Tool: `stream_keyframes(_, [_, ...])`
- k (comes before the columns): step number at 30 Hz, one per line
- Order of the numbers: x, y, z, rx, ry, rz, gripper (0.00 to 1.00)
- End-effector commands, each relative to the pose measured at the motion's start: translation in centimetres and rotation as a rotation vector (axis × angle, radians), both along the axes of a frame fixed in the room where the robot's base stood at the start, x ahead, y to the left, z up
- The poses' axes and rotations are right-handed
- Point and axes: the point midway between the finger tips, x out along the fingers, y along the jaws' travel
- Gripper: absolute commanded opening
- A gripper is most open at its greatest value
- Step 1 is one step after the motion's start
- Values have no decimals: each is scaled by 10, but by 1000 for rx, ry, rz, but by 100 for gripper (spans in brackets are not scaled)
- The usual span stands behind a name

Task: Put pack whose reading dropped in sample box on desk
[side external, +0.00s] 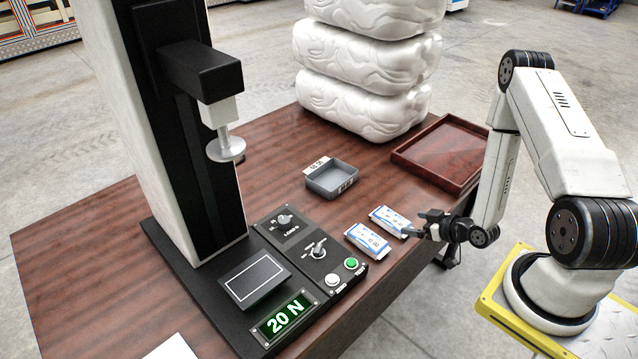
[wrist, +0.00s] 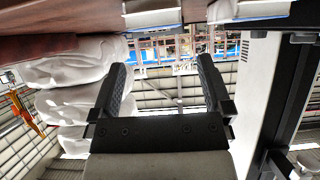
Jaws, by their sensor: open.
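Two white and blue packs lie side by side on the desk (side external: 270,128) near its front edge: a left pack (side external: 368,240) and a right pack (side external: 391,221). Their ends show at the top of the wrist view, one pack (wrist: 152,18) and another (wrist: 248,10). My gripper (side external: 420,225) is open and empty, close to the right pack's near end; touching or apart is unclear. It also shows in the wrist view (wrist: 164,75), with nothing between its fingers. A small grey open box (side external: 331,184) with a label stands behind the packs and looks empty. The display (side external: 284,318) reads 20 N.
A test stand with a round pressing disc (side external: 225,149) rises at the left, above a dark plate (side external: 254,281). Its control panel (side external: 310,250) has knobs and white and green buttons. A brown tray (side external: 440,152) and stacked white wrapped bundles (side external: 360,98) stand behind.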

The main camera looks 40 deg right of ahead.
Motion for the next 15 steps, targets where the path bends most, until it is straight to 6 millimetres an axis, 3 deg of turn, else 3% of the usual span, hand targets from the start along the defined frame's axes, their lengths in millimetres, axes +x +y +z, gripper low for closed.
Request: stream_keyframes(15, [13, 1, 10, -30, 71, 24, 100])
